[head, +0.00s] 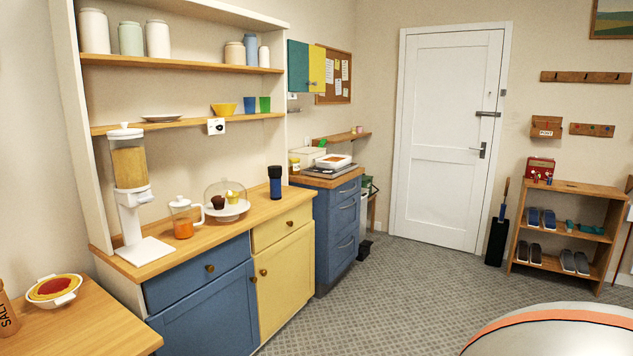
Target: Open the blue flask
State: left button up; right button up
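The blue flask (275,188) stands upright at the far right end of the wooden counter (226,225). It has a blue body and a dark, blackish top. The top looks on, but the flask is too small to tell its parts clearly. Neither of my grippers shows in the head view. Nothing touches the flask.
Left of the flask are a domed cake stand (229,211), an orange-filled jug (183,221) and a cereal dispenser (132,190). A shelf (180,125) runs above. A rounded white and orange object (555,332) fills the lower right. Grey floor (400,285) is open before the cupboards.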

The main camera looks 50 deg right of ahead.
aim_at(275, 183)
jog(key=z, duration=1.25)
jog(key=i+l+z, duration=0.2)
jog(key=i, duration=0.15)
jog(key=i+z, duration=0.2)
jog(key=i+l+z, duration=0.1)
jog(key=i+z, duration=0.2)
jog(key=i, duration=1.25)
jog(key=i+u, duration=0.3)
jog(key=i+l+u, duration=0.25)
jog(key=i, duration=0.2)
jog(key=i+l+u, duration=0.55)
jog(key=u, duration=0.25)
jog(key=i+l+u, duration=0.35)
jog(key=u, duration=0.15)
